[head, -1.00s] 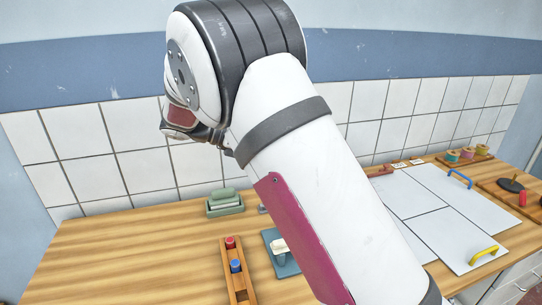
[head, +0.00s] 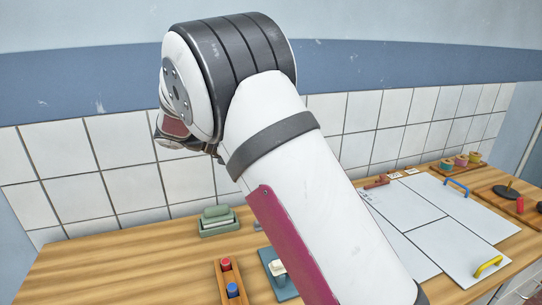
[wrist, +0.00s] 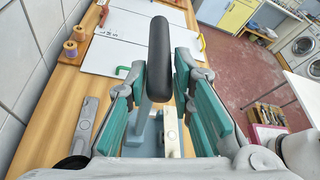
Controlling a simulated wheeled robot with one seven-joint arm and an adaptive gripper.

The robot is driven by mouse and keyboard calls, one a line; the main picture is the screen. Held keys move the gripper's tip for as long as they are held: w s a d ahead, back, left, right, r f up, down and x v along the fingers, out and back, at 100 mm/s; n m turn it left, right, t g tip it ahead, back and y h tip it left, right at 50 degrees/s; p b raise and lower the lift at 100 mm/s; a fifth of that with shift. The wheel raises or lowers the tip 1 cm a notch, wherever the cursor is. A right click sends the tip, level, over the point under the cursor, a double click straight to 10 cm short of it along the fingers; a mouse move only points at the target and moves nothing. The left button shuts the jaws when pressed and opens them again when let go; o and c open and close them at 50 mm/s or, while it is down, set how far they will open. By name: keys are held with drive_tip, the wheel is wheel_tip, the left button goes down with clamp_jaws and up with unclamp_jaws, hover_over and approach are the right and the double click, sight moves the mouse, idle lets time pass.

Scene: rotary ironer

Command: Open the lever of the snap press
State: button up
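The snap press shows in the head view as a blue base with a white block (head: 278,267) on the wooden counter, partly covered by my arm. In the wrist view its lever has a long black grip (wrist: 160,62), standing up in the picture above a pale metal arm and the blue base (wrist: 147,137). My gripper (wrist: 163,72) is open, with one teal-padded finger on each side of the black grip. Gaps show beside the grip, so I see no clamping. In the head view my arm hides the lever, and the gripper's fingers cannot be made out.
A wooden rack with red and blue pieces (head: 230,286) stands left of the press, with a green stack (head: 219,221) behind. White panels (head: 455,238) with blue and yellow handles lie to the right. Spools (head: 460,161) stand far right. The counter's left part is clear.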

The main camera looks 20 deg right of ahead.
drive_tip(key=shift+o, duration=0.9)
drive_tip(key=shift+d, duration=0.1)
drive_tip(key=shift+a, duration=0.2)
drive_tip(key=v, duration=1.2)
drive_tip(key=shift+d, duration=0.15)
